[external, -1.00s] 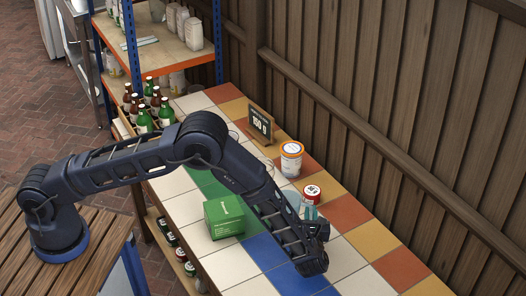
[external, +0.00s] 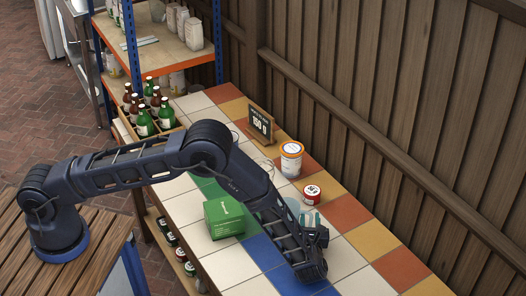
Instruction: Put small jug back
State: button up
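My gripper (external: 317,236) is at the end of my arm, low over the tiled counter (external: 228,267), right of the blue tiles. Its fingers are too small and hidden to tell whether they are open or shut. A pale, see-through vessel with a greenish tint (external: 311,219) shows right at my gripper, partly hidden by it; it may be the small jug. I cannot tell whether it is held or stands on the counter. Another pale bluish shape (external: 291,193) shows behind my forearm, mostly covered.
A red-and-white tin (external: 312,194) stands just behind my gripper, and a white tub with orange bands (external: 291,160) farther back. A green box (external: 224,217) is left of my forearm. A black sign (external: 260,122), a bottle crate (external: 178,124) and shelving (external: 175,55) are beyond. Front-right tiles are clear.

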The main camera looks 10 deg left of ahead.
jog(key=shift+r, duration=0.1)
jog(key=shift+s, duration=0.2)
jog(key=s, duration=0.3)
jog(key=s+d, duration=0.1)
jog(key=s, duration=0.3)
jog(key=s+d, duration=0.1)
jog(key=s, duration=0.3)
jog(key=shift+s+d, duration=0.15)
jog(key=shift+s, duration=0.05)
jog(key=shift+r, duration=0.1)
